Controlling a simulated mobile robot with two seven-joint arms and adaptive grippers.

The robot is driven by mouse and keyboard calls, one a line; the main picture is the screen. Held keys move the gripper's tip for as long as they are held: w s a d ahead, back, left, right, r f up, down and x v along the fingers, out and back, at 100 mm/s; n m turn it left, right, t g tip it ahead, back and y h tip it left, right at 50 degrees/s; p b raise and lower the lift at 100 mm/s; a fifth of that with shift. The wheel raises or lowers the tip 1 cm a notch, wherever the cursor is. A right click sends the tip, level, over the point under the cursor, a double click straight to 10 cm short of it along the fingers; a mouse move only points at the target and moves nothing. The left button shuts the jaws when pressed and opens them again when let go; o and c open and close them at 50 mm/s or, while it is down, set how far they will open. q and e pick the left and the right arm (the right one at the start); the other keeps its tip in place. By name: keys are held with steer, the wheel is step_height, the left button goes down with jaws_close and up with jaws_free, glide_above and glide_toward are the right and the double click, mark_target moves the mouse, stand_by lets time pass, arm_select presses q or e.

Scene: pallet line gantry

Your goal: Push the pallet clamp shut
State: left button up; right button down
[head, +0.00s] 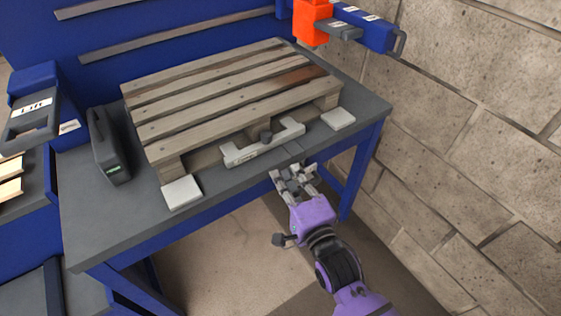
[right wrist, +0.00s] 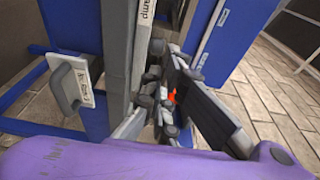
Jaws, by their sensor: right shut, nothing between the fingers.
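A wooden slatted pallet (head: 225,95) lies on the grey bench top. The pallet clamp (head: 250,152), a light grey bar with raised ends and a dark knob, lies along the pallet's front side. My right gripper (head: 285,178) is shut and empty at the bench's front edge, just in front of the clamp's right half. In the right wrist view, the gripper (right wrist: 165,105) is close beside a pale bar with a label ending in "amp" (right wrist: 146,18). I cannot tell whether it touches the bar. My left gripper is not in view.
White blocks stand at the pallet's front corners, left (head: 182,192) and right (head: 338,119). A dark upright unit (head: 107,145) stands left of the pallet. An orange and blue rail (head: 345,25) is at the back right. A block wall (head: 470,150) closes the right side.

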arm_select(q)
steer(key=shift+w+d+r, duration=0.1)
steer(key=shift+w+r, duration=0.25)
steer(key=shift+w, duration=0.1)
arm_select(e)
steer(key=v, duration=0.2)
steer(key=shift+s+d, duration=0.1)
steer(key=shift+s, duration=0.2)
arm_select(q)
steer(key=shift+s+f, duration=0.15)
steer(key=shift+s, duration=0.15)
